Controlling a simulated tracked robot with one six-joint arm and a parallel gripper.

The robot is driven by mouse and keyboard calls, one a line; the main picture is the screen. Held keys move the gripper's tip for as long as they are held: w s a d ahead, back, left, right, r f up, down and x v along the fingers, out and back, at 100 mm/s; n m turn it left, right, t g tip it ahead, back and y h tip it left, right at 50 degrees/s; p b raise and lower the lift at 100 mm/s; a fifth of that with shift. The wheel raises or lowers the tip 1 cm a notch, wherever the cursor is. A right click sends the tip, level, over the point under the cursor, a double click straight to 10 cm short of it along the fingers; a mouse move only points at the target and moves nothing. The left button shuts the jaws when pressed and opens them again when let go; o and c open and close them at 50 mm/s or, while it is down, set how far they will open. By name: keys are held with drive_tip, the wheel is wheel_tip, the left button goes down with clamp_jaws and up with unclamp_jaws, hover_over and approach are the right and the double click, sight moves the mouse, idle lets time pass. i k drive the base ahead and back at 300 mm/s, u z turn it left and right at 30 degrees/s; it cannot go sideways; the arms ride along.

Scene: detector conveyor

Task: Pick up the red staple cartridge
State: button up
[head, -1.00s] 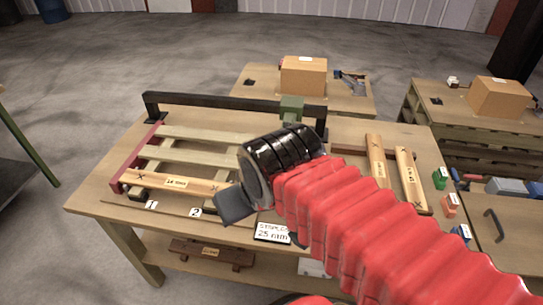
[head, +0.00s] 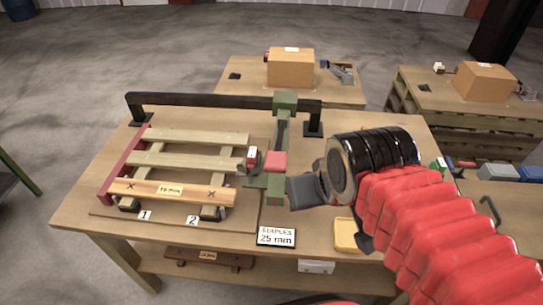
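My gripper (head: 333,218) is black, and its two dark fingers are spread apart with nothing visible between them. It hangs over the front middle of the workbench (head: 75,212), right of the green stapling frame (head: 278,187) and above a yellow tray (head: 345,235). The red staple cartridge seen earlier at the bench's right edge is now hidden behind my red-sleeved arm. Part of a green cartridge (head: 437,163) shows there. A red block (head: 274,161) is on the stapling frame; I cannot tell whether it is a cartridge.
A sign reading staples 25 mm (head: 276,237) is at the front edge. Further benches with cardboard boxes (head: 290,67) stand behind.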

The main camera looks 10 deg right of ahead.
sight(252, 158)
drive_tip(key=z, duration=0.95)
drive_tip(key=k, duration=0.85)
drive_tip(key=u, duration=0.8)
drive_tip(key=i, duration=1)
drive_tip(key=u, duration=0.05)
